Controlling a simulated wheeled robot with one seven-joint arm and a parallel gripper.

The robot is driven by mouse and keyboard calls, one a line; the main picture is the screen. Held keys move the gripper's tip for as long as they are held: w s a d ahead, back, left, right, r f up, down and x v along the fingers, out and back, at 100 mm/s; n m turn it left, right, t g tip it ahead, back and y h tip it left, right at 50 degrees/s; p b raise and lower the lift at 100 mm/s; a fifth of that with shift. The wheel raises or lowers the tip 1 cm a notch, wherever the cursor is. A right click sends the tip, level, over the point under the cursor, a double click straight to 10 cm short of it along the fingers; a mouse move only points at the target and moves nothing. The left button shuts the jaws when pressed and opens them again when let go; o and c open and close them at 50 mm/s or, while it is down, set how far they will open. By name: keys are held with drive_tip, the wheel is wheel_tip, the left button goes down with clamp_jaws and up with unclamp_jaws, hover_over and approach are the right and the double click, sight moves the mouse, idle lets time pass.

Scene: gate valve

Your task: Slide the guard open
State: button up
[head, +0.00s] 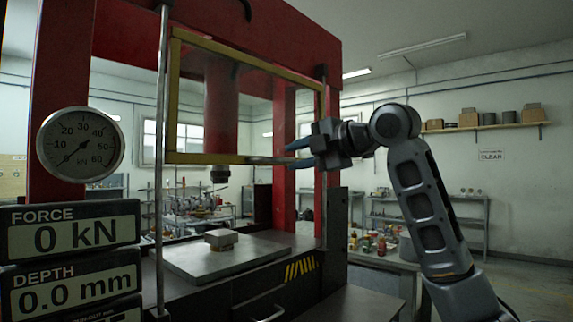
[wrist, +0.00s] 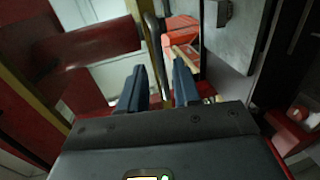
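The guard (head: 172,100) is a clear panel in a yellow frame. It hangs on upright rods across the upper front of the red press, and the space below it is open. Its yellow edge (wrist: 134,12) also shows in the wrist view. A grey bar handle (head: 262,160) runs along its lower edge at the right. My gripper (head: 290,153) is at this lower right part of the guard. In the wrist view its two blue fingers (wrist: 160,88) stand apart, with the dark bar (wrist: 153,40) running between them. I cannot tell whether either finger touches it.
Below the guard, a small block (head: 221,239) sits on the press's flat bed plate (head: 190,262). A round dial (head: 81,144) and readouts showing 0 kN and 0.0 mm (head: 70,230) stand at the left. A bench with small items (head: 375,250) stands behind my arm.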

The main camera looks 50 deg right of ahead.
drive_tip(key=shift+v, duration=1.45)
